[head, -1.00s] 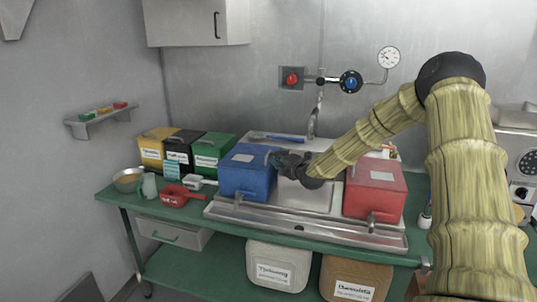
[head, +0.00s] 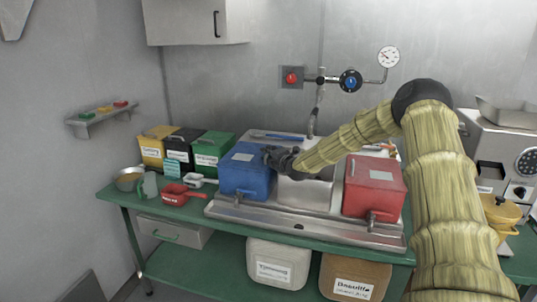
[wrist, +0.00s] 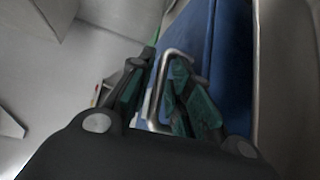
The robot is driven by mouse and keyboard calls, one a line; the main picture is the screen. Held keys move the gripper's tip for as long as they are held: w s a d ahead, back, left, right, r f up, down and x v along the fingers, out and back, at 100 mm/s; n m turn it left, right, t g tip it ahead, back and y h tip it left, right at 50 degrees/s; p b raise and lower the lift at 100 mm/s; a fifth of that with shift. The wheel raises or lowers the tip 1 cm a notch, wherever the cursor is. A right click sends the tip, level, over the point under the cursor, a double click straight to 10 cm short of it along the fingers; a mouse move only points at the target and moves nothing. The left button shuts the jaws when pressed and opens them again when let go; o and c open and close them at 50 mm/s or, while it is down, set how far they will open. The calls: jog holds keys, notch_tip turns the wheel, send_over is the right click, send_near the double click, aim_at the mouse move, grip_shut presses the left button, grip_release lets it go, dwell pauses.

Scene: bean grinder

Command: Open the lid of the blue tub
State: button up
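The blue tub (head: 245,180) stands on the left part of the metal sink top, with a white label on its lid (head: 243,157) and a small tap at its front. The lid looks closed. My gripper (head: 270,153) is at the tub's upper right edge and hides part of it. In the wrist view, the blue tub (wrist: 228,70) is on the right. A bent metal handle (wrist: 157,90) passes between the two fingers of my gripper (wrist: 164,62). The fingers are apart around the handle, and a firm grip does not show.
A red tub (head: 374,185) stands right of the sink basin. Yellow, black and green bins (head: 213,148) stand left of the blue tub, with a red scoop (head: 174,195) in front. A faucet (head: 313,120) rises behind the basin. A yellow pot (head: 501,212) is at the right.

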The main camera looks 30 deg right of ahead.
grip_shut()
dwell(0.3)
